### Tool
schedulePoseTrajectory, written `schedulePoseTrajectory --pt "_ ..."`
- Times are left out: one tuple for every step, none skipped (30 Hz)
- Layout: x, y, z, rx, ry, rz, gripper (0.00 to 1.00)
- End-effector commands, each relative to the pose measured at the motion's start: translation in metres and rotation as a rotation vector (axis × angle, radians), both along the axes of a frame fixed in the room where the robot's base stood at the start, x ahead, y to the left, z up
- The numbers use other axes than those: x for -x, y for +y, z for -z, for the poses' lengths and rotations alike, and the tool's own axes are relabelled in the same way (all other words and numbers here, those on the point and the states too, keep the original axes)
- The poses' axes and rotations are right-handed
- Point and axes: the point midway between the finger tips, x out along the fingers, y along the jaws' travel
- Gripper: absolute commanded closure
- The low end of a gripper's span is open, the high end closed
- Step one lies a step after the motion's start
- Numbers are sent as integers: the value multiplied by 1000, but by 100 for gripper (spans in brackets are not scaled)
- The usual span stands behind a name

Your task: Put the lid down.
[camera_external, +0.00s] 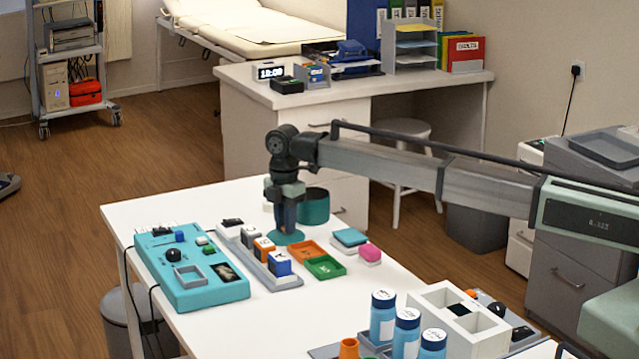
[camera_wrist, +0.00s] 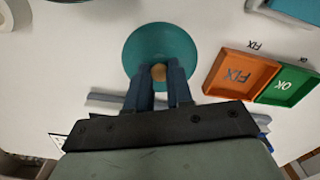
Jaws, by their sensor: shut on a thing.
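The lid is a round teal disc (camera_external: 289,238) with a small tan knob (camera_wrist: 158,72). In the wrist view the teal disc (camera_wrist: 143,52) lies flat under the fingertips. My gripper (camera_external: 288,228) points straight down over it; in the wrist view its two blue fingers (camera_wrist: 160,74) are shut on the knob. The lid is level, at or just above the white table; I cannot tell whether it touches. A dark teal round pot (camera_external: 315,207) stands just behind my gripper in the external view.
An orange FIX tray (camera_external: 307,252) and a green OK tray (camera_external: 325,267) sit right of the lid. A grey rack (camera_external: 284,284) holding several blocks is in front. A teal console (camera_external: 190,290) stands left.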

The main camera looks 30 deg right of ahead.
Motion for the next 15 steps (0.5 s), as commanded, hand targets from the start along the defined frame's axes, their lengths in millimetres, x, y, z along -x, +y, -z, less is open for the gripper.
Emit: schedulePoseTrajectory --pt "0 0 0 0 0 0 100" --pt "0 0 0 0 0 0 100" --pt "0 0 0 0 0 0 100" --pt "0 0 0 0 0 0 100" --pt "0 0 0 0 0 0 100" --pt "0 0 1 0 0 0 100" --pt "0 0 2 0 0 0 100" --pt "0 0 2 0 0 0 100" --pt "0 0 2 0 0 0 76" --pt "0 0 2 0 0 0 73" --pt "0 0 2 0 0 0 70" --pt "0 0 2 0 0 0 67" --pt "0 0 2 0 0 0 64" --pt "0 0 2 0 0 0 61" --pt "0 0 2 0 0 0 57"
